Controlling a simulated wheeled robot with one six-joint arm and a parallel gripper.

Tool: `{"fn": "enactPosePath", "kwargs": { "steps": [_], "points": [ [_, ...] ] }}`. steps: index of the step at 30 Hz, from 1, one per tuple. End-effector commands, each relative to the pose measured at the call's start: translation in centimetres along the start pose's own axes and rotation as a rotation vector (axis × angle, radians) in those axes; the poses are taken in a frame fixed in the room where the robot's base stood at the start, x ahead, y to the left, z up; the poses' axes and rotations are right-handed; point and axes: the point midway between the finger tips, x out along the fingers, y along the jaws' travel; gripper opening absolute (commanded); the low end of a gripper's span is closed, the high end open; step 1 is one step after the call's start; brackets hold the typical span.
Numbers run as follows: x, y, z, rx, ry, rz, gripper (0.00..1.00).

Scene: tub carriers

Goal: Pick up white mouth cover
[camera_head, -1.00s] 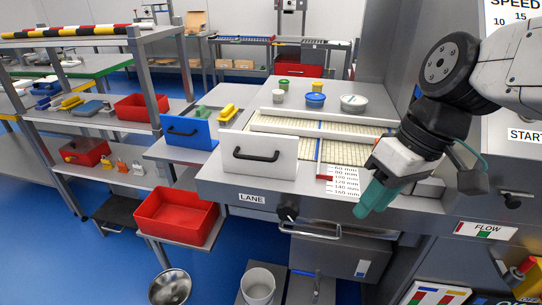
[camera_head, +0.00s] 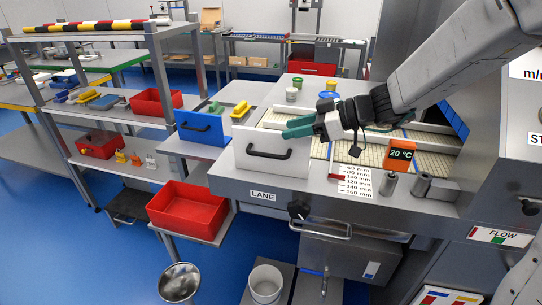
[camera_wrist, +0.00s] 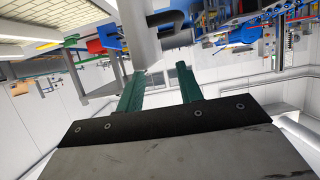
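The white mouth cover (camera_head: 263,160) is an upright white panel with a black bar handle (camera_head: 268,153), standing at the front left of the lane table. My gripper (camera_head: 290,128) reaches in from the right, its teal fingers at the cover's upper right edge and above the handle. In the wrist view the two teal fingers (camera_wrist: 160,70) are spread apart with nothing clearly between them. The cover (camera_wrist: 140,32) shows there edge-on just beyond the fingertips, its dark handle (camera_wrist: 172,22) to its right. I cannot tell whether a finger touches it.
A blue cover (camera_head: 200,129) with a black handle stands to the left. A red bin (camera_head: 187,213) sits lower left. Green and white tubs (camera_head: 291,95) and a blue-lidded tub stand behind my gripper.

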Motion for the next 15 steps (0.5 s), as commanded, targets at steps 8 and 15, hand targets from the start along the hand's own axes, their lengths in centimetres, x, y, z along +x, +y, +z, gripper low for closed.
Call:
{"fn": "enactPosePath", "kwargs": {
  "steps": [8,15],
  "points": [
    [4.0,0.6,-0.2,0.001,-0.001,-0.003,0.36],
    [5.2,0.7,-0.2,0.001,-0.001,0.001,0.36]
  ]
}}
